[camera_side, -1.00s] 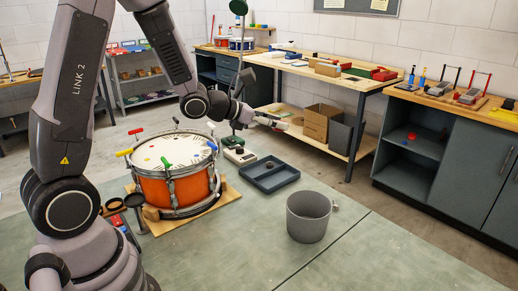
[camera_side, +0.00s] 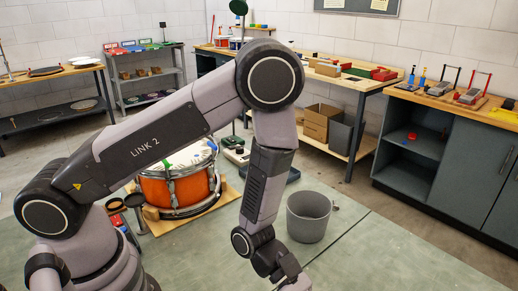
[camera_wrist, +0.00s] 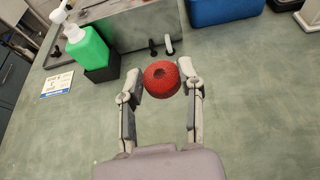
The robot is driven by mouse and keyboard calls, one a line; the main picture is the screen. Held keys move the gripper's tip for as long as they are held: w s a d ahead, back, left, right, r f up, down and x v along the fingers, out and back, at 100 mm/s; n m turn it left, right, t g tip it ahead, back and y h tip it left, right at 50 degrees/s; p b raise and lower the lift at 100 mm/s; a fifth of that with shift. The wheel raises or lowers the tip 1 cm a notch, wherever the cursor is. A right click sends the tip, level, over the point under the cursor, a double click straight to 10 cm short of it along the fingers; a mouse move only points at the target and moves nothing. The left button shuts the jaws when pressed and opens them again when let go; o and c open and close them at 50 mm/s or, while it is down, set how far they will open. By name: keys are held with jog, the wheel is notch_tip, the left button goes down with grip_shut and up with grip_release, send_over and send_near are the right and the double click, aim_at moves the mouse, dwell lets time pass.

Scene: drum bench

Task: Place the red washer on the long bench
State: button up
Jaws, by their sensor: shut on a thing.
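A green worktop (camera_wrist: 240,115) lies beneath. I cannot tell whether the washer touches it. In the side view my wrist reaches down to the bottom edge, right of centre, and the fingers and washer are out of frame. A long wooden-topped bench (camera_side: 335,78) stands by the back wall. I cannot tell whether it is the task's long bench.
In the wrist view, a green bottle (camera_wrist: 88,48) in a black holder, a metal box (camera_wrist: 140,22) and a blue bin (camera_wrist: 225,10) stand beyond the washer. A white card (camera_wrist: 58,83) lies at left. The side view shows a drum (camera_side: 175,188) and a grey bucket (camera_side: 309,217).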

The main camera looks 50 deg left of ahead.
jog(key=w+d+f, duration=0.2)
jog(key=d+f, duration=0.1)
jog(key=w+d+f, duration=0.2)
jog(key=d+f, duration=0.1)
jog(key=d, duration=0.1)
jog(key=w+d+f, duration=0.2)
jog(key=d+f, duration=0.1)
jog(key=d, duration=0.1)
jog(key=shift+w+f, duration=0.2)
jog(key=shift+w, duration=0.15)
jog(key=shift+w+d+f, duration=0.25)
jog(key=shift+d+f, duration=0.15)
jog(key=shift+f, duration=1.65)
jog(key=shift+f, duration=0.1)
jog(key=o, duration=0.6)
jog(key=shift+o, duration=0.2)
